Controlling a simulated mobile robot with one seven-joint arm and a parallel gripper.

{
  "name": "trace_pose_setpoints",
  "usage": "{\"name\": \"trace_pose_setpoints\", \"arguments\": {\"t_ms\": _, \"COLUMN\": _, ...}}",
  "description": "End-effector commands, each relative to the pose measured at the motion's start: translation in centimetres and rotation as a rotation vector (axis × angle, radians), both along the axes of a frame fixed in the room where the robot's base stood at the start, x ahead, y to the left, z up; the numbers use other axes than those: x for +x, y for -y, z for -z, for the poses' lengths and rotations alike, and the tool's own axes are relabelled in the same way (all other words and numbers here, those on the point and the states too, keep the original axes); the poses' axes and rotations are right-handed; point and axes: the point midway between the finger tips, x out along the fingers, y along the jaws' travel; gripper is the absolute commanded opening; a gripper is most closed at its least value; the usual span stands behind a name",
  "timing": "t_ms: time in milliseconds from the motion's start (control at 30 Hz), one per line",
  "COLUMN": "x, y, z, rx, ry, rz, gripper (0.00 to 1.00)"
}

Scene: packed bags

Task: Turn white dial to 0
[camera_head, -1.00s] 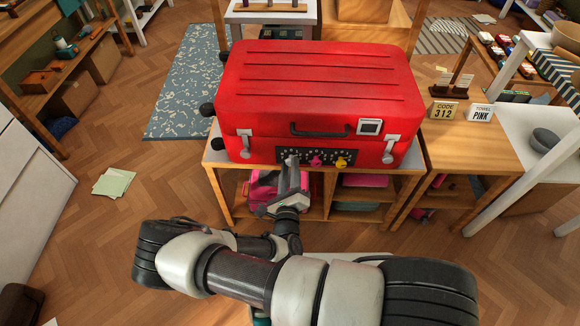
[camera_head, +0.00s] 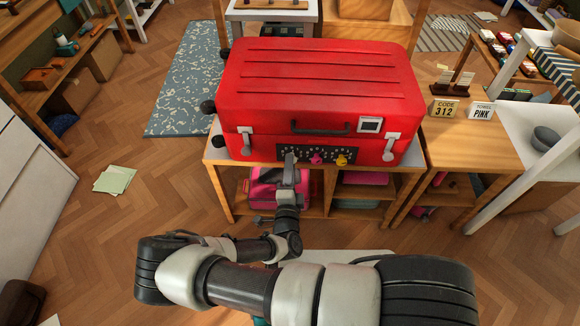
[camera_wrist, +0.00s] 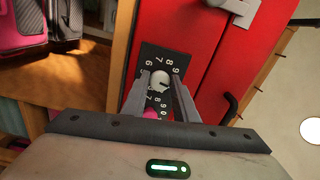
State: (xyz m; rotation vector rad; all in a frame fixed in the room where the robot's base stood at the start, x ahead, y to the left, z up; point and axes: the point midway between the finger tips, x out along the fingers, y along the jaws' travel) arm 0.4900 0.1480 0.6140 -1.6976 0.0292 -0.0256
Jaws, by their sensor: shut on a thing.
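The red suitcase (camera_head: 318,90) lies on a wooden bench. A black dial panel (camera_head: 318,151) with white numbers is on its front. The white dial (camera_wrist: 159,80) shows in the wrist view between my gripper's fingers; in the head view the gripper hides most of it. My gripper (camera_head: 290,158) also shows in the wrist view (camera_wrist: 160,86), shut on the white dial and turned relative to the panel. The pink dial (camera_head: 316,158) and yellow dial (camera_head: 341,160) sit to its right. In the wrist view the pink dial (camera_wrist: 151,113) is partly hidden. I cannot read the white dial's setting.
Two silver latches flank the panel, the right one (camera_head: 391,146) clear of my arm. A "CODE 312" sign (camera_head: 443,110) and a "PINK" sign (camera_head: 481,111) stand on the side table. A pink bag (camera_head: 275,190) is on the shelf below.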

Motion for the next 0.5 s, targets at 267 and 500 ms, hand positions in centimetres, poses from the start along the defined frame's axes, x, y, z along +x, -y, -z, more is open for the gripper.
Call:
{"name": "trace_pose_setpoints", "arguments": {"t_ms": 267, "x": -0.08, "y": 0.01, "z": 0.13, "rx": -0.143, "ry": -0.006, "rz": -0.001, "gripper": 0.04}}
{"name": "trace_pose_setpoints", "arguments": {"t_ms": 500, "x": -0.07, "y": 0.05, "z": 0.14, "rx": -0.196, "ry": -0.009, "rz": 0.0, "gripper": 0.04}}
